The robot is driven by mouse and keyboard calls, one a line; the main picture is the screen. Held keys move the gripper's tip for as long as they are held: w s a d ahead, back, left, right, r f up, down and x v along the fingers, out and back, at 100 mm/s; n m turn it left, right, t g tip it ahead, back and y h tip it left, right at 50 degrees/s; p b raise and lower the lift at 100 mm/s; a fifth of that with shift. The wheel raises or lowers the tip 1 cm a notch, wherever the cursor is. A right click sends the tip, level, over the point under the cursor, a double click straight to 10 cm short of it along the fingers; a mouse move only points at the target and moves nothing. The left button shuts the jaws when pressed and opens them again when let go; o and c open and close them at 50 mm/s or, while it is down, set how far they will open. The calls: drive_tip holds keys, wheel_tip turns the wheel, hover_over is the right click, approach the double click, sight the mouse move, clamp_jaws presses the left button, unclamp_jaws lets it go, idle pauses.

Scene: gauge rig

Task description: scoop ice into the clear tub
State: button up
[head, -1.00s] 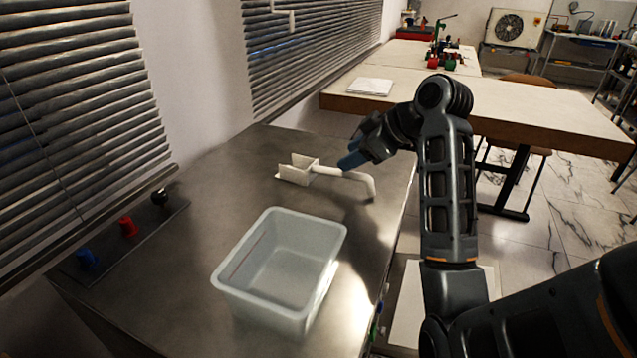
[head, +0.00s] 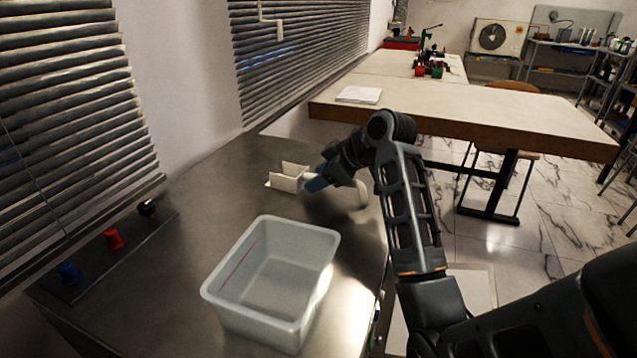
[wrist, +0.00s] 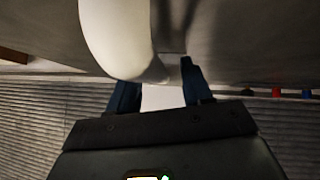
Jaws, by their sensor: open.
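The pale translucent tub (head: 222,290) stands on the metal counter, its visible inside empty, with a thin reddish line on one wall. A white scoop (head: 288,178) lies beyond it, its bowl to the left and its bent handle end (head: 362,196) showing to the right. My gripper (head: 316,183) is at the scoop, its blue fingers in front of the handle near the bowl, hiding the handle's middle. In the wrist view my gripper (wrist: 160,88) is open, with the white handle (wrist: 115,35) large and close ahead of the fingers. I cannot tell whether they touch. No ice is visible.
Blue (head: 69,273), red (head: 114,239) and black (head: 147,208) knobs sit on a strip along the counter's left edge, below the window blinds (head: 70,120). A wooden table (head: 450,115) stands beyond. The counter between tub and scoop is clear.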

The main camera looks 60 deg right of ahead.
clamp_jaws()
idle(0.3)
